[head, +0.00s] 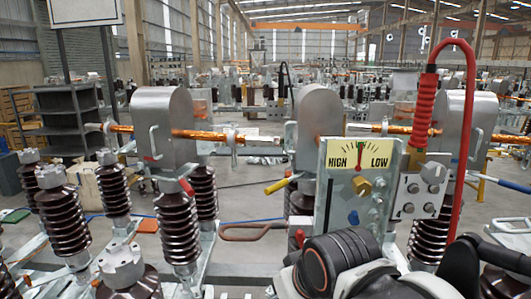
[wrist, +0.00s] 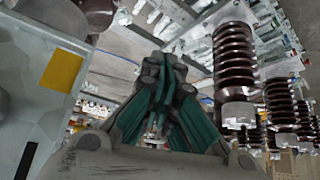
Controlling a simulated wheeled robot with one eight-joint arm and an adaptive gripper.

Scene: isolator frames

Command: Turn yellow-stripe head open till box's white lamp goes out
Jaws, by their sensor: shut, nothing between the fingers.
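Three grey rounded heads stand on brown ribbed insulators in the head view: left (head: 165,130), middle (head: 318,115) and right (head: 480,120). A yellow-ended lever (head: 278,186) juts out at the lower left of the middle head, which the gauge panel partly hides. A grey box (head: 421,196) with several round fittings hangs at the right under a red grip; I cannot make out its lamp's state. In the wrist view, my gripper (wrist: 165,70) is shut and empty, its green-sided fingers together. A grey surface with a yellow patch (wrist: 62,70) is left of it, apart from the fingers.
A HIGH/LOW gauge panel (head: 360,160) stands before the middle head. A red cable (head: 468,130) arches over the box. A brown loop handle (head: 245,231) lies left of my arm. Ribbed insulators (wrist: 236,70) stand at right in the wrist view. Floor shows between the frames.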

